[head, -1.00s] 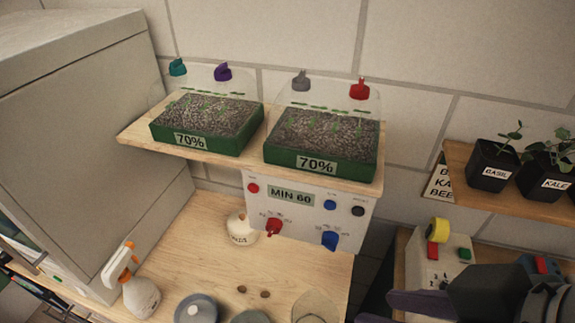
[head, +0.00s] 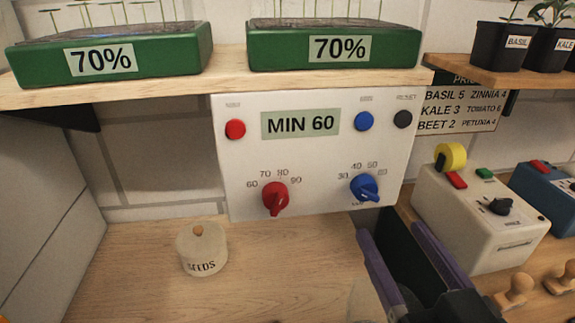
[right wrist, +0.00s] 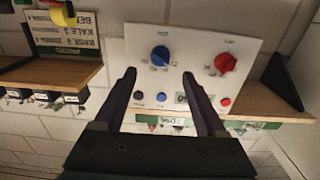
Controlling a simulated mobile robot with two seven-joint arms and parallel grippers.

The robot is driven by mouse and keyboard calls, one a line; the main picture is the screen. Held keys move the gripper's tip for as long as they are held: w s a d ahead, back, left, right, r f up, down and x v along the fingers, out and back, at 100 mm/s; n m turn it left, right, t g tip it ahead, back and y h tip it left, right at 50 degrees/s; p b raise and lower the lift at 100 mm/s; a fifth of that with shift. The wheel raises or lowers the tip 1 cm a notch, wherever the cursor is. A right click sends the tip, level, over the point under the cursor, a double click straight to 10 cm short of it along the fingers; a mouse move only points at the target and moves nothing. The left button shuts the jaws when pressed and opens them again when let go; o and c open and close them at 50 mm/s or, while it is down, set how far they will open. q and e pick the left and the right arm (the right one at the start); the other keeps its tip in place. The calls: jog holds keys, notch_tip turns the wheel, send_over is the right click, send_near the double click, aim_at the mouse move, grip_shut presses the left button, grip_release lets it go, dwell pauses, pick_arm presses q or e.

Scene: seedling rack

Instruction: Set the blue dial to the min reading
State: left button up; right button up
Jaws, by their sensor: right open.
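The blue dial (head: 365,187) is at the lower right of a white control panel (head: 320,185). Numbers arc over it; its exact pointer setting is hard to read. The panel's display (head: 300,123) reads "MIN 60". My right gripper (head: 391,231) is open and empty, below and in front of the blue dial, not touching it. In the right wrist view, which is upside down, the blue dial (right wrist: 160,56) shows beyond and between the two open fingers (right wrist: 159,73). My left gripper is not in view.
A red dial (head: 275,197) sits left of the blue one. Red (head: 235,129), blue (head: 364,121) and dark (head: 403,119) buttons line the panel's top. The shelf (head: 230,80) with green trays overhangs it. A seeds jar (head: 203,250) stands below; a white device (head: 480,220) is at right.

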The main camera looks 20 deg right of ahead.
aim_at(370, 198)
jog(key=x, duration=0.8)
jog(key=shift+s+a, duration=0.1)
grip_shut()
